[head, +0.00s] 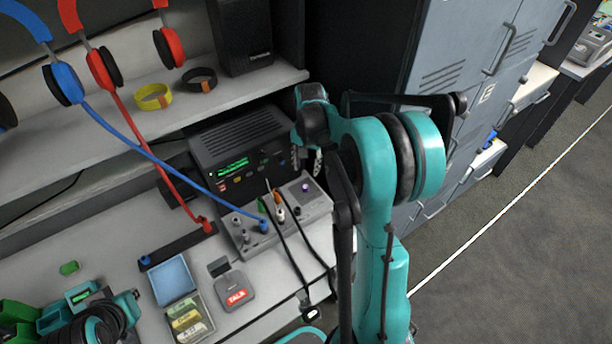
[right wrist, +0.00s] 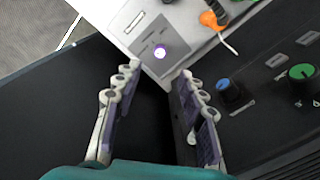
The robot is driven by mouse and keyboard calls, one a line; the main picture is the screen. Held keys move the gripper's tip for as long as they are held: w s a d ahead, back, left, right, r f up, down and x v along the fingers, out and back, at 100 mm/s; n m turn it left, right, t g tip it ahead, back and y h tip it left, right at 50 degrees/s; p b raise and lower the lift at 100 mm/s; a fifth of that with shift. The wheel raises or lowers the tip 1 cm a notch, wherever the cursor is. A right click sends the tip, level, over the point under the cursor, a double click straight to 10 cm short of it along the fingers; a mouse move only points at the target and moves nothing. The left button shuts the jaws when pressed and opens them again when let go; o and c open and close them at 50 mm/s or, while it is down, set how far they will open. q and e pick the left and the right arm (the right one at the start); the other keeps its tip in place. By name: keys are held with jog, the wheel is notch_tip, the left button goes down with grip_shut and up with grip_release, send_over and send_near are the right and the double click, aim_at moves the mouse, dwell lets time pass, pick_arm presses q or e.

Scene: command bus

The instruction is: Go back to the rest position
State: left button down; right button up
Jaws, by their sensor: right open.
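My right arm comes up from the bottom in the head view. Its right gripper (head: 307,160) hangs in front of the black radio unit, near the grey jack panel. In the right wrist view the right gripper (right wrist: 158,105) is open, with its two fingers apart and nothing between them. The jack panel (right wrist: 150,30), with a purple knob, lies beyond the fingertips.
The black radio unit (head: 240,150) and jack panel (head: 310,210) with plugged cables stand on the desk. Blue and red headsets (head: 103,70) hang at the left. Grey lockers (head: 460,60) stand behind my right arm. Open floor (head: 510,240) lies at the right.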

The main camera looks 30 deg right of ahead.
jog(key=shift+r, duration=1.2)
jog(key=s+a+r+n+t, duration=0.2)
jog(key=s+a+n, duration=0.3)
jog(key=s+a, duration=0.3)
jog(key=s+a+r+n+t+b, duration=0.1)
jog(key=s+a+n+t, duration=0.3)
jog(key=s+a, duration=0.4)
jog(key=shift+s+a+r+n+t, duration=0.45)
jog(key=shift+r+n, duration=0.2)
jog(key=shift+n, duration=0.15)
